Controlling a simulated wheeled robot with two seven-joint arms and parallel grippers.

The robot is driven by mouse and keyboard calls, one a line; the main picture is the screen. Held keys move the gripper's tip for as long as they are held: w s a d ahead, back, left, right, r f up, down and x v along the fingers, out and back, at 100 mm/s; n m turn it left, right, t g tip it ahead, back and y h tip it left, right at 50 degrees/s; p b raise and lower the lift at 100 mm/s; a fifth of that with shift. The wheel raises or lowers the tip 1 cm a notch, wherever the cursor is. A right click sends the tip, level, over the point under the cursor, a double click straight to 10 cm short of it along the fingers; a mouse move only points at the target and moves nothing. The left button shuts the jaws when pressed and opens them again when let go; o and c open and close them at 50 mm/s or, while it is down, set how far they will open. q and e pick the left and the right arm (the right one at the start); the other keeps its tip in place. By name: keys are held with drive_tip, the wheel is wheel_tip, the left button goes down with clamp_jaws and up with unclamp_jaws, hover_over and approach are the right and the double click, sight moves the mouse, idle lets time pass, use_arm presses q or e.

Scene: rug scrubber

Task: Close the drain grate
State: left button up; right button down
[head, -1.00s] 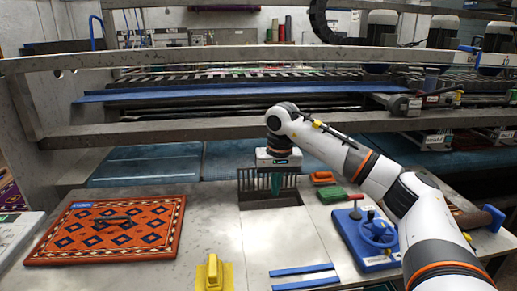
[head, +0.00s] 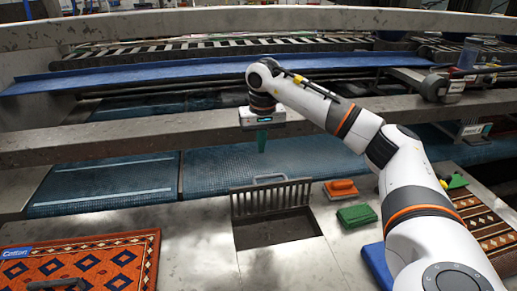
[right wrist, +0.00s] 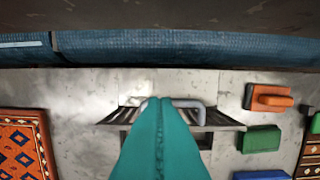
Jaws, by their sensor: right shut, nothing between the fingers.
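The drain grate (head: 270,197) stands raised on edge at the far side of the dark rectangular drain opening (head: 275,232) in the bench. A grey loop handle (head: 269,178) shows at its top edge. My right gripper (head: 261,148) is above the grate, its teal fingers together, pointing down and empty, apart from the grate in the head view. In the right wrist view the teal fingers (right wrist: 158,102) cover the middle of the grate (right wrist: 205,118) and part of its handle (right wrist: 188,103). My left gripper is not in view.
An orange brush (head: 341,189) and a green brush (head: 357,215) lie right of the opening. A patterned rug (head: 85,262) lies at left, another (head: 485,220) at right. A metal beam (head: 150,132) crosses behind, above blue mesh belting (head: 110,185). Bare bench lies between left rug and opening.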

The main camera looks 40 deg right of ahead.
sight(270, 194)
wheel_tip(270, 194, down, 9)
drive_tip(key=p, duration=0.1)
drive_tip(key=shift+w, duration=0.15)
drive_tip(key=shift+d, duration=0.1)
idle(0.3)
